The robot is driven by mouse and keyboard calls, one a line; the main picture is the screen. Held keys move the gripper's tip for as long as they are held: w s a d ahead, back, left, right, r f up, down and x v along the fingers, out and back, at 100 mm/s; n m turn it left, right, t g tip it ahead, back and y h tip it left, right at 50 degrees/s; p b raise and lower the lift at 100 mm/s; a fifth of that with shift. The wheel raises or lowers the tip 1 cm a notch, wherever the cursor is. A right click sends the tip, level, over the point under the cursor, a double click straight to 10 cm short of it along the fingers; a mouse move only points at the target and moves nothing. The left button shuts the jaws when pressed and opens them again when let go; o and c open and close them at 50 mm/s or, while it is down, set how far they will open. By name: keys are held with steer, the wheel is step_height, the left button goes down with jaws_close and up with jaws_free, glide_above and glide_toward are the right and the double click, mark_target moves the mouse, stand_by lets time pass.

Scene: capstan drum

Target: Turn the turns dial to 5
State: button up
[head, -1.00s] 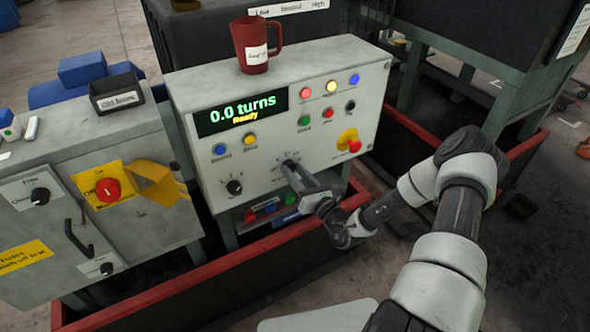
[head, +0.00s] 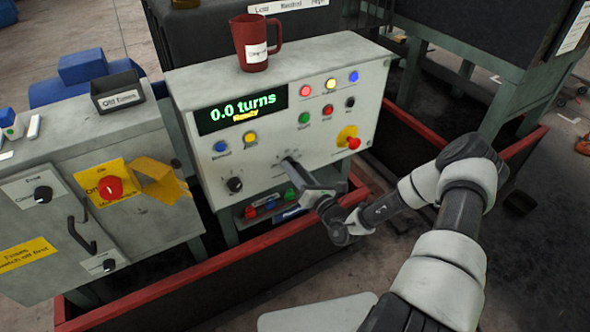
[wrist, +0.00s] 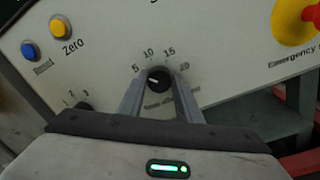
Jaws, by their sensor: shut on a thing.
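The turns dial (wrist: 159,79) is a small black knob on the grey panel, with 5, 10, 15 and 20 printed in an arc above it. Its white mark points left, below the 5. The lettering under it is partly covered and too small to read surely. My gripper (wrist: 160,88) has a finger on each side of the knob and is shut on it. In the head view my gripper (head: 293,172) is at the panel's lower middle and hides most of the dial. The display (head: 240,109) reads "0.0 turns" and "Ready".
Another knob (head: 234,184) marked 1, 2, 3 is left of my gripper. Blue and yellow buttons (head: 250,138) are above it. A red emergency stop (head: 353,143) is to the right. A red mug (head: 254,45) stands on the panel box. A red-rimmed trough (head: 220,270) runs below.

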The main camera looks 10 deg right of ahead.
steer(key=o, duration=1)
steer(key=shift+o, duration=0.2)
steer(key=v, duration=1.7)
steer(key=shift+s+d+p, duration=0.15)
steer(key=shift+s+p, duration=0.05)
steer(key=shift+p, duration=0.2)
steer(key=shift+f, duration=0.1)
